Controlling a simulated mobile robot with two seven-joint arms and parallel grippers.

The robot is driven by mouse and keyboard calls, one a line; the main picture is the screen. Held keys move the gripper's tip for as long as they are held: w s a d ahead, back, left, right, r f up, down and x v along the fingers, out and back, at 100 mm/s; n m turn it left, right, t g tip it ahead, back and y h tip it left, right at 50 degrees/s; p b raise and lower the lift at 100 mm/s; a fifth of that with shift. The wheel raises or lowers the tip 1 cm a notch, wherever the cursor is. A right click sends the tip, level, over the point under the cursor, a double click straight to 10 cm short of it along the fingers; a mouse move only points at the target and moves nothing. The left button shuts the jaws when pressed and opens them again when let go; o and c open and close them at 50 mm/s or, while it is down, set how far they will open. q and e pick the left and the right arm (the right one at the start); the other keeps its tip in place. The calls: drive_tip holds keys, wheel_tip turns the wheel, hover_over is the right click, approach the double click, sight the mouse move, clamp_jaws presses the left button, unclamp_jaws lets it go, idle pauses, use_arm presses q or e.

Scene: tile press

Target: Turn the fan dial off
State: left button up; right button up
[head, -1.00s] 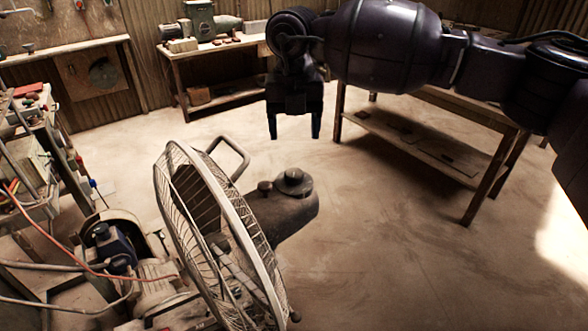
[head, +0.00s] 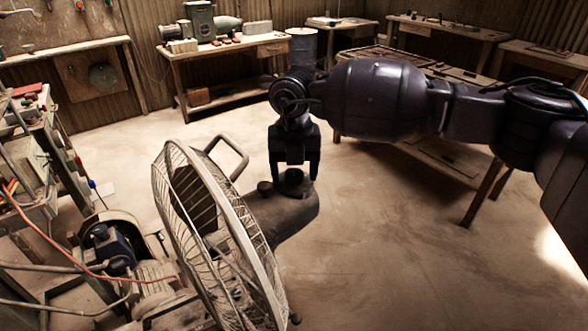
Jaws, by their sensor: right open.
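The fan (head: 215,235) stands in the middle foreground of the head view, with a wire cage, a carrying handle and a dark motor housing (head: 285,212) behind the cage. The fan dial (head: 294,179) is a round knob on top of the housing. A smaller knob (head: 265,187) sits to its left. My right gripper (head: 293,178) points down and is open, with its fingers on either side of the dial. Whether the fingers touch the dial I cannot tell. My left gripper is out of view.
A workbench with machines (head: 225,48) stands at the back. Another bench (head: 430,150) is partly behind my right arm. A cluttered shelf (head: 30,150) and a motor (head: 112,248) are at the left. The floor right of the fan is clear.

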drive_tip(key=c, duration=0.9)
drive_tip(key=shift+c, duration=0.2)
